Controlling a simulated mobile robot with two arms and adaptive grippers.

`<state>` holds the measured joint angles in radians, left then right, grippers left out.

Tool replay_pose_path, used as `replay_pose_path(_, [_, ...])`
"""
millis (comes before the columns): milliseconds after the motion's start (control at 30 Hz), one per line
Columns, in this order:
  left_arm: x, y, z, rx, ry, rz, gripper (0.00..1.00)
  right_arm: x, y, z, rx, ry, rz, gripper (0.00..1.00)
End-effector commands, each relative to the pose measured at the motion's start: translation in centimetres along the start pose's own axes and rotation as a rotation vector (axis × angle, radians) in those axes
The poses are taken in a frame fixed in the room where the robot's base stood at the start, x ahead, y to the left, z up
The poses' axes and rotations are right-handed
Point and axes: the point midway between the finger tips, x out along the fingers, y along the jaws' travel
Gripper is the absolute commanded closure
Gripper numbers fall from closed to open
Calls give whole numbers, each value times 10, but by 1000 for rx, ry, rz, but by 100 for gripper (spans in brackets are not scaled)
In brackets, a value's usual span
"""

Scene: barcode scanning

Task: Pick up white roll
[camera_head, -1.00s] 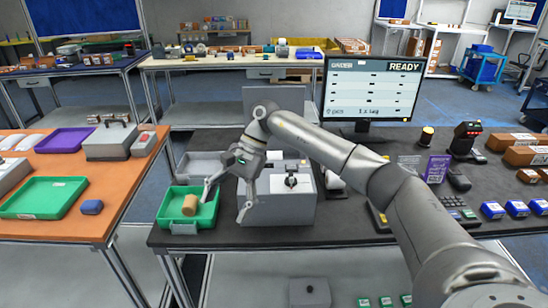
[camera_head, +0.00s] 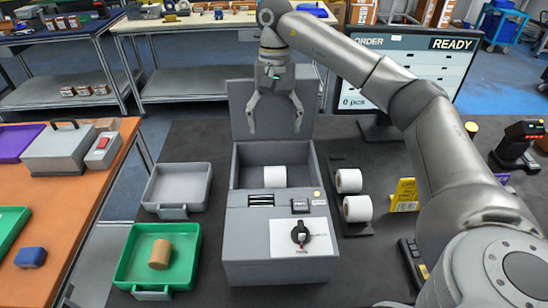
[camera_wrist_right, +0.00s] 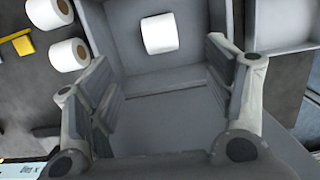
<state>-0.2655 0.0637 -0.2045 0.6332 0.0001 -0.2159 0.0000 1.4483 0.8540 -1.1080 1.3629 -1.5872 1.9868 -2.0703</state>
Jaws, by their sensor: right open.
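A white roll (camera_head: 275,176) lies inside the open compartment of a grey label printer (camera_head: 240,240); it also shows in the right wrist view (camera_wrist_right: 159,33). Two more white rolls, one behind (camera_head: 349,181) and one in front (camera_head: 357,208), rest on a dark holder to the right of the printer. My right gripper (camera_head: 275,130) points down above the rear of the compartment, in front of the raised lid (camera_head: 240,105). Its fingers are spread and empty, apart from the roll. My left gripper is not in view.
A green tray (camera_head: 190,283) with a brown roll (camera_head: 160,254) and an empty grey tray (camera_head: 205,170) stand left of the printer. A monitor (camera_head: 440,75), a yellow sign (camera_head: 404,195) and a scanner (camera_head: 520,143) stand on the right.

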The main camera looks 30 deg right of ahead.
Motion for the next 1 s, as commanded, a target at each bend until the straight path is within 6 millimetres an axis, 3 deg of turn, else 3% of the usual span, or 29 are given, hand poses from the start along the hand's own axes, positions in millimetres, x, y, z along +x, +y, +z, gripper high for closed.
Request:
replay_pose_path(167, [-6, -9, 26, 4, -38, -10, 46, 11, 2, -2, -6, 3, 11, 25])
replay_pose_path(300, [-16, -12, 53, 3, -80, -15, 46, 38, 3, -6, -4, 0, 11, 25])
replay_pose_path(400, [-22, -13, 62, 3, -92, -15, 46, 59, 3, -9, -4, 1, 11, 25])
replay_pose_path(600, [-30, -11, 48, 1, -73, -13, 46, 92, 2, -12, -5, 3, 9, 25])
replay_pose_path(800, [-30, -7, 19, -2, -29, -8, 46, 106, 2, -12, -5, 4, 7, 25])
replay_pose_path(1000, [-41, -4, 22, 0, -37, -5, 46, 133, 3, -12, -4, 1, 10, 25])
